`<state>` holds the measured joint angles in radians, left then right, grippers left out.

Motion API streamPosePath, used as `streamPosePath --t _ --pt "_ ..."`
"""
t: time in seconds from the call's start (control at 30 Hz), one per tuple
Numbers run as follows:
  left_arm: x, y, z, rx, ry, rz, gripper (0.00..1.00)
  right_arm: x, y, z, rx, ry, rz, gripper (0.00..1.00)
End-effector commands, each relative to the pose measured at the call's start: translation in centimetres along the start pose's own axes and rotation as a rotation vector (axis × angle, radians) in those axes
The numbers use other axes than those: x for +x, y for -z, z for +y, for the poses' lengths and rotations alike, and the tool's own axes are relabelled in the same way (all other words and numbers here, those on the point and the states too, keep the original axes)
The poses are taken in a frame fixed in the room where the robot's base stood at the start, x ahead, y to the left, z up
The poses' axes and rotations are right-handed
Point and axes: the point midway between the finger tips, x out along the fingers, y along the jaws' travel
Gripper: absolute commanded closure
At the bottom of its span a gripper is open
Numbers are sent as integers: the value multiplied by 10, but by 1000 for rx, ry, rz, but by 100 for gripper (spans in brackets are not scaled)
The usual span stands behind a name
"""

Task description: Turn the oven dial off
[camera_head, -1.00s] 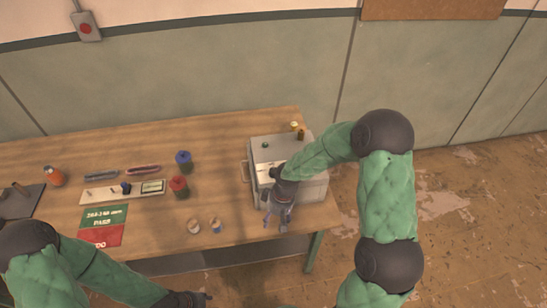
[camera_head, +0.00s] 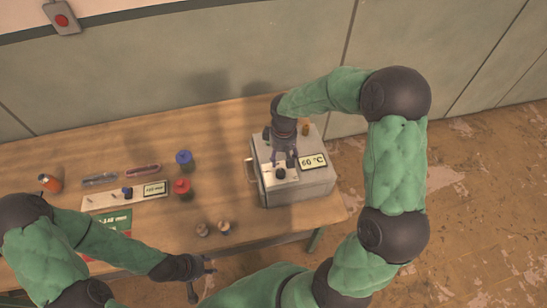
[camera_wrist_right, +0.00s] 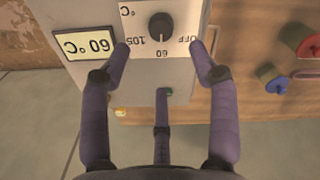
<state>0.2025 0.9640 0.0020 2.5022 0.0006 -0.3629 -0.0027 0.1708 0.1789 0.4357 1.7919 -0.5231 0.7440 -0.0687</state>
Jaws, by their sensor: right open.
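The oven (camera_head: 312,188) is a light grey box at the right end of the table. Its black dial (camera_head: 280,173) sits on a white label on top, beside a display (camera_head: 313,162) reading 60 °C. My right gripper (camera_head: 286,160) is above the oven, fingers spread, just behind the dial. In the wrist view, its fingertips (camera_wrist_right: 159,47) lie either side of the dial, not closed on it. My left gripper (camera_head: 202,278) hangs empty at the table's front edge, fingers apart.
Blue (camera_head: 185,162) and red (camera_head: 182,189) capped jars and two small round items (camera_head: 213,229) stand left of the oven. The wall is close behind.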

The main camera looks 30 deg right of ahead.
Motion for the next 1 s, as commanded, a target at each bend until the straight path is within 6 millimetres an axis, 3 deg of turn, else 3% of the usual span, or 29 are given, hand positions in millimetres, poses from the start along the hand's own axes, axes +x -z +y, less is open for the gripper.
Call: streamPosePath --t 0.27,0.7,1.0 --pt "0 -1 0 0 0 -3 60 20 -1 0 1 1 -3 39" --pt "0 -1 0 0 0 -2 60 92 -1 0 1 1 -2 39" --pt "0 -1 0 0 0 -2 60 108 0 0 2 0 1 39"
